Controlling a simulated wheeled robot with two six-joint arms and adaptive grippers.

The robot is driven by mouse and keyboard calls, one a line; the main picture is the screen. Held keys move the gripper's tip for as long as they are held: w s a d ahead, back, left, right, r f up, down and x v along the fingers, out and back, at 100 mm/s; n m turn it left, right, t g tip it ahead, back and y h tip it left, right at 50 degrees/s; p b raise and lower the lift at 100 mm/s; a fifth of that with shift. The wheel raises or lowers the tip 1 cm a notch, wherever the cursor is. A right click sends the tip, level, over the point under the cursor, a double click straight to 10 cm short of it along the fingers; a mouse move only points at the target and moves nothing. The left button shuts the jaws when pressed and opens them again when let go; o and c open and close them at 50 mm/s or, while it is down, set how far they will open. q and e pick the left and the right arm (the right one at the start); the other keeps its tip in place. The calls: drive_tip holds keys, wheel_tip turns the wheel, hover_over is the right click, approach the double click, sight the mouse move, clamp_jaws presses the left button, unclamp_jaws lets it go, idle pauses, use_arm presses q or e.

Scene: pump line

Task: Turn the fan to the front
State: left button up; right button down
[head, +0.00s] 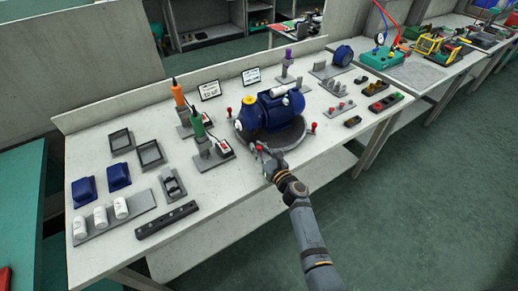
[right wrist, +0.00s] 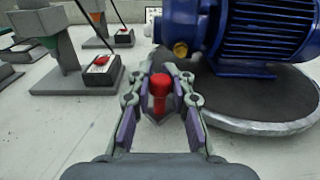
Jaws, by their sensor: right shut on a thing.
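A blue motor-pump unit (head: 270,108) with a ribbed body lies on a round dark turntable (head: 285,138). In the right wrist view its finned blue housing (right wrist: 265,32) and the turntable's pale rim (right wrist: 250,124) fill the upper right. I cannot tell its fan end for sure. Red-topped pegs stand around the turntable's edge, one at the right (head: 313,127) and one at the left (head: 229,112). My right gripper (head: 263,158) is at the front edge, shut on a red peg (right wrist: 160,92) between its fingers (right wrist: 160,95). My left gripper is not in view.
Left of the turntable stand a green tool (head: 199,128) and an orange tool (head: 179,96) in holders, with red-button boxes (right wrist: 101,68). Blue parts, white cylinders and a dark bar (head: 166,220) lie farther left. Small trays (head: 352,121) lie right.

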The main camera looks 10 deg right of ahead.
drive_tip(key=shift+s+f, duration=0.1)
drive_tip(key=shift+f, duration=0.15)
drive_tip(key=c, duration=1.6)
unclamp_jaws()
drive_tip(key=shift+a, duration=0.1)
drive_tip(key=o, duration=0.3)
drive_tip(key=shift+r, duration=0.2)
drive_tip(key=shift+o, duration=0.2)
drive_tip(key=v, duration=1.2)
